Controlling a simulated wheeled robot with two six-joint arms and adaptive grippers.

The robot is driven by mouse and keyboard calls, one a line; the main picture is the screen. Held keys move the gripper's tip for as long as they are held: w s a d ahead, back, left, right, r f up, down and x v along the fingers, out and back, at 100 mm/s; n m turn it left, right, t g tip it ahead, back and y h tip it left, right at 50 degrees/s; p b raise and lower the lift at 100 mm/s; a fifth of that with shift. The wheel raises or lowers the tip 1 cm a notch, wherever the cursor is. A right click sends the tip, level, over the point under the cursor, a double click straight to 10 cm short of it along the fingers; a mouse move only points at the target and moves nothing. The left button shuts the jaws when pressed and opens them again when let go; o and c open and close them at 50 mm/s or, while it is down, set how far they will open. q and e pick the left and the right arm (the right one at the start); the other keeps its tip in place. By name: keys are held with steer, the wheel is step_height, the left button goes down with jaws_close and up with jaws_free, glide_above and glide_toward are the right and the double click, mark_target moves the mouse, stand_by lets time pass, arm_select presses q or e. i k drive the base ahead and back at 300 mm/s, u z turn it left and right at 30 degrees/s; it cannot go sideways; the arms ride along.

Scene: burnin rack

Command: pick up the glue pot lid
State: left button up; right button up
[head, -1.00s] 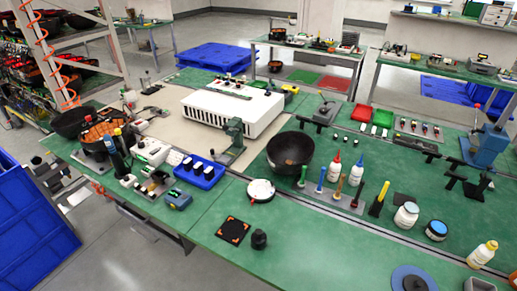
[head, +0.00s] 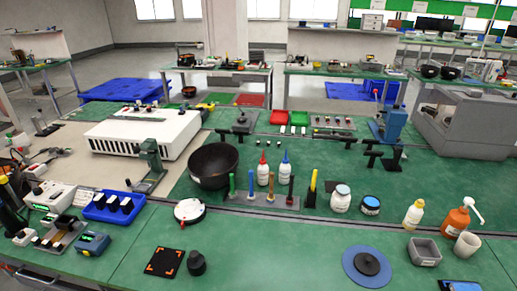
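A flat dark disc with a raised centre knob (head: 368,263) lies on a round blue mat (head: 352,276) at the front right of the green bench; it looks like a lid, but I cannot tell for sure that it is the glue pot lid. A white jar (head: 340,201) with a pale lid and a lower jar with a blue top (head: 370,206) stand behind it to the left and centre. I cannot tell whether either is the glue pot. Neither of my grippers shows in the head view.
A grey square container (head: 424,253), a beige cup (head: 466,247), an orange pump bottle (head: 456,221) and a yellow-white bottle (head: 412,217) stand right of the mat. A black knobbed piece (head: 196,264) stands at front left. The green surface between it and the mat is clear.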

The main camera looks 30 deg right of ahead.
mark_target(366, 263)
steer(key=z, duration=1.85)
